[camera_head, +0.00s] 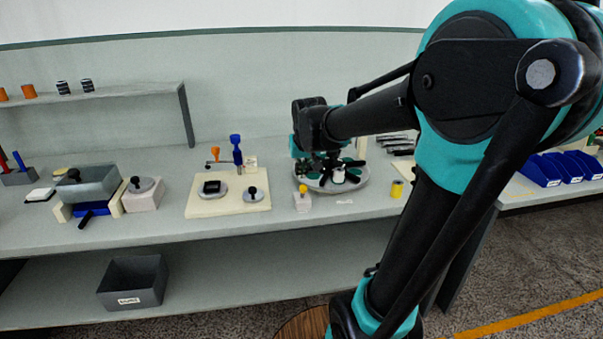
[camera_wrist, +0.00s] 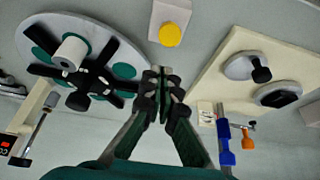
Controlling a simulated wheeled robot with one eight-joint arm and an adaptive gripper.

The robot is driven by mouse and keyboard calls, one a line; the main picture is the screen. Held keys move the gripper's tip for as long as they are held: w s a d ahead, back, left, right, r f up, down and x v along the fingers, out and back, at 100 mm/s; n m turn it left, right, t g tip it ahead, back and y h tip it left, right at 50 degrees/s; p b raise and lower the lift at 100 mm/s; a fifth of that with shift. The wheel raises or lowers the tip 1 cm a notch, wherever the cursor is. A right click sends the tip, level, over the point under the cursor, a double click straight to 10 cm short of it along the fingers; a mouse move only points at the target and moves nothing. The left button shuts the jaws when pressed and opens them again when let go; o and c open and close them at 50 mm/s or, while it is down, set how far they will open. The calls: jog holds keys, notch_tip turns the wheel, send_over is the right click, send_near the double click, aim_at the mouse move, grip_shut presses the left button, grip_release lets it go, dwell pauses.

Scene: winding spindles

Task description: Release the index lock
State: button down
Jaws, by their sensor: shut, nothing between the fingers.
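A yellow round knob (camera_head: 303,189) sits on a small pale block (camera_head: 302,203) at the front left of a round grey turntable (camera_head: 362,187). Which part is the index lock is not labelled; this knob may be it. The turntable carries a black several-armed spider with green discs and a white cylinder (camera_head: 339,174). In the wrist view the yellow knob (camera_wrist: 171,35) is just beyond my fingertips, apart from them in the picture. My gripper (camera_wrist: 163,76) is shut and empty, beside the turntable (camera_wrist: 54,22). In the head view, my wrist partly hides the turntable.
Left of the turntable, a cream board (camera_head: 228,207) bears two grey discs with black parts. A blue post (camera_head: 236,150) and an orange-topped piece (camera_head: 214,154) stand at its back. A yellow cylinder (camera_head: 397,189) stands right of the turntable. The bench's front strip is mostly clear.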

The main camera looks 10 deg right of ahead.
aim_at(303, 186)
jog(key=shift+w, duration=0.1)
jog(key=shift+w+r, duration=0.15)
jog(key=shift+w, duration=0.15)
jog(key=v, duration=0.9)
jog(key=shift+r, duration=0.3)
jog(key=shift+w, duration=0.1)
jog(key=s+d+f, duration=0.2)
jog(key=s+f, duration=0.6)
jog(key=f, duration=0.4)
jog(key=s+d+f+g, duration=0.1)
jog(key=s+d+f, duration=0.1)
jog(key=s+f, duration=0.6)
notch_tip(303, 186, down, 4)
jog(key=shift+s+f, duration=0.1)
jog(key=shift+s, duration=0.25)
jog(key=c, duration=2.3)
grip_release()
